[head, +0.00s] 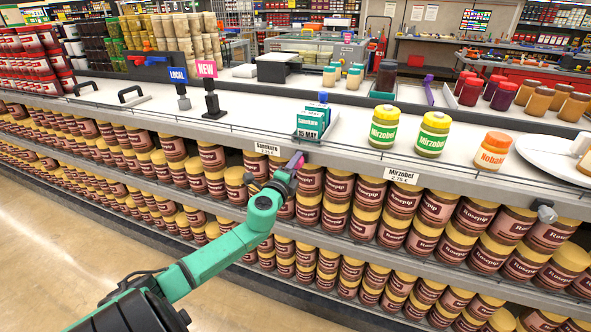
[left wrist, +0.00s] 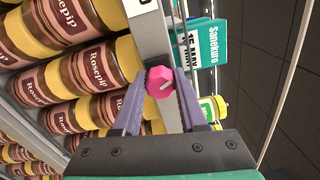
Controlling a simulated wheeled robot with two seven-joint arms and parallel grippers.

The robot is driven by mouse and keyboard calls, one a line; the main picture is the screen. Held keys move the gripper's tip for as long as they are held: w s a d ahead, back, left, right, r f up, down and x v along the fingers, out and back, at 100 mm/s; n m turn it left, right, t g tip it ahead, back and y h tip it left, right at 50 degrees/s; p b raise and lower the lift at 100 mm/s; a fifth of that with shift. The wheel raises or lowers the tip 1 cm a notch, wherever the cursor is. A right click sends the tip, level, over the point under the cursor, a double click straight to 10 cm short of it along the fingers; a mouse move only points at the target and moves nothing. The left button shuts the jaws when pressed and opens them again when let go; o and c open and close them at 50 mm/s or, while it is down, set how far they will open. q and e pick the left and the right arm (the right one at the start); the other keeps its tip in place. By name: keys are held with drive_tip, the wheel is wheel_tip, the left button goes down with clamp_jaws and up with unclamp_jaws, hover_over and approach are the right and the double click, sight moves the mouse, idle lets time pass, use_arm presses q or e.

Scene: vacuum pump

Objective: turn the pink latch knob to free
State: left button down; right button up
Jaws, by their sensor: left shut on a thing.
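The pink latch knob (left wrist: 159,83) is small and faceted, with a pale line on its face. It sits at the metal shelf edge, near the teal Sanekuro packets. My left gripper (left wrist: 161,77) is shut on the knob, with one purple finger on each side of it. In the head view the left gripper (head: 298,161) reaches up to the shelf edge just below the packet tray, and its fingers largely hide the knob. My right gripper is not in view.
A tray of teal Sanekuro packets (head: 311,124) stands just above the knob. Green-labelled Mirzobel jars (head: 384,127) stand to its right. Rows of Rosepip jars (head: 340,187) fill the shelves below. A grey fitting (head: 546,213) is on the shelf edge at right.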

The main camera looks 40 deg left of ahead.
use_arm(q)
drive_tip(key=n, duration=0.3)
drive_tip(key=shift+f+b, duration=0.1)
drive_tip(key=shift+b, duration=0.2)
drive_tip(key=n, duration=0.2)
drive_tip(key=shift+n, duration=0.4)
drive_tip(key=n, duration=0.3)
drive_tip(key=shift+n+p, duration=0.3)
drive_tip(key=shift+d+n+p, duration=0.1)
drive_tip(key=shift+n+p, duration=0.45)
drive_tip(key=shift+n, duration=1.25)
drive_tip(key=shift+c, duration=2.2)
unclamp_jaws()
